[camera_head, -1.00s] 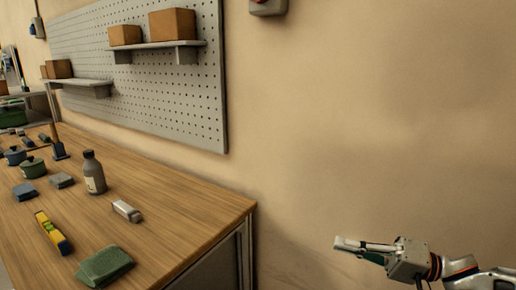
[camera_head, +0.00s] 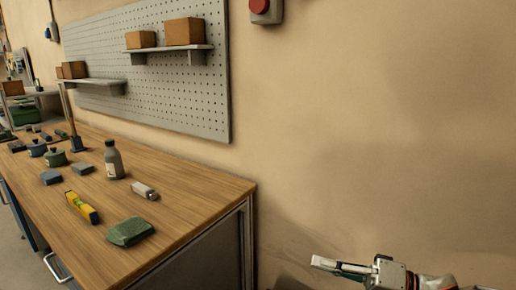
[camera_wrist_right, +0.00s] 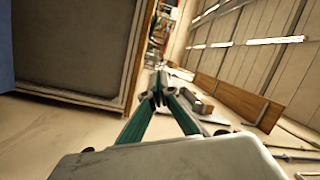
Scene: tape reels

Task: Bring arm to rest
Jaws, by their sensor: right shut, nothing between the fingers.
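My right gripper (camera_head: 326,264) is at the lower right of the head view, in front of the bare wall and to the right of the workbench's end. It is shut and empty, pointing left, apart from the bench. In the right wrist view its green-sided fingers (camera_wrist_right: 160,92) meet at the tips with nothing between them. My left gripper is not in view.
The wooden workbench (camera_head: 185,186) holds a green cloth-like block (camera_head: 130,231), a yellow level (camera_head: 82,207), a grey bottle (camera_head: 114,160) and a small white-grey block (camera_head: 145,191). A pegboard (camera_head: 165,95) with shelves hangs behind. The wall side at right is clear.

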